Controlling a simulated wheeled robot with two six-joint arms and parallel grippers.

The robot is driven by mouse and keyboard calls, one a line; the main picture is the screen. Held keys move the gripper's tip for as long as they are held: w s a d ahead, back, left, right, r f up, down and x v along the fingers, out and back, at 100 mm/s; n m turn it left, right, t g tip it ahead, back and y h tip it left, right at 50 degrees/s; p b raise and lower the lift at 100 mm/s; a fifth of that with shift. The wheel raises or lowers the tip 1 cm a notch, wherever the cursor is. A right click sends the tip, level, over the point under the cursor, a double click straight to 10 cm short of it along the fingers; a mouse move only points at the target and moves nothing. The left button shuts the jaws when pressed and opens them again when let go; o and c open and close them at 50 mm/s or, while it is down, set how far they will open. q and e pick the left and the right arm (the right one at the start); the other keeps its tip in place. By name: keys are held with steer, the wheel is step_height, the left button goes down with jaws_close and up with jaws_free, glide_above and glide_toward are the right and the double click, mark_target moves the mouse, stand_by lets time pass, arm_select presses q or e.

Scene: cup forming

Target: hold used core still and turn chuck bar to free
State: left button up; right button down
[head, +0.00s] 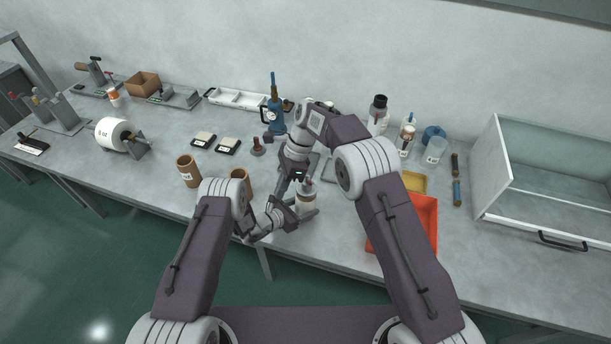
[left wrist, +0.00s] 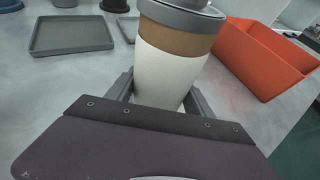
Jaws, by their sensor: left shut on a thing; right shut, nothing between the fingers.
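The used core (head: 306,204) stands upright near the table's front edge, white below with a brown band above. In the left wrist view the core (left wrist: 172,65) fills the space between my left fingers and wears a grey chuck (left wrist: 182,14). My left gripper (head: 297,212) is shut on the core from the front left. A small reddish tip (head: 308,182) shows above the core; I cannot tell whether it is the chuck bar. My right gripper (head: 283,188) is shut and empty, pointing down just left of the core's top. Its exact gap to the chuck cannot be told.
An orange bin (head: 424,222) stands right of the core, with a yellow tray (head: 414,182) behind it. Brown cups (head: 188,171) stand to the left. A grey tray (left wrist: 72,35) lies behind the core. Bottles (head: 378,114) and a blue tool (head: 274,114) stand at the back.

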arm_select(q)
steer(key=shift+d+r, duration=0.1)
steer(key=shift+d, duration=0.05)
arm_select(e)
step_height(320, 180, up, 11)
steer(key=d+n+t+h, duration=0.2)
steer(key=n+t+h, duration=0.45)
steer(key=n, duration=1.05)
glide_toward(308, 180)
step_height(308, 180, down, 4)
steer(key=w+a, duration=0.1)
steer(key=a, duration=0.1)
steer(key=shift+w+d+f+n+t, duration=0.2)
steer(key=shift+w+d+f, duration=0.1)
steer(key=shift+d, duration=0.25)
steer(key=shift+w+d+f+n+t, duration=0.1)
steer(key=shift+w+d+f+n, duration=0.15)
steer(key=shift+d, duration=0.3)
steer(key=shift+d+f, duration=0.4)
steer(key=shift+d, duration=0.1)
steer(key=shift+d+f, duration=0.25)
steer(key=shift+d, duration=0.25)
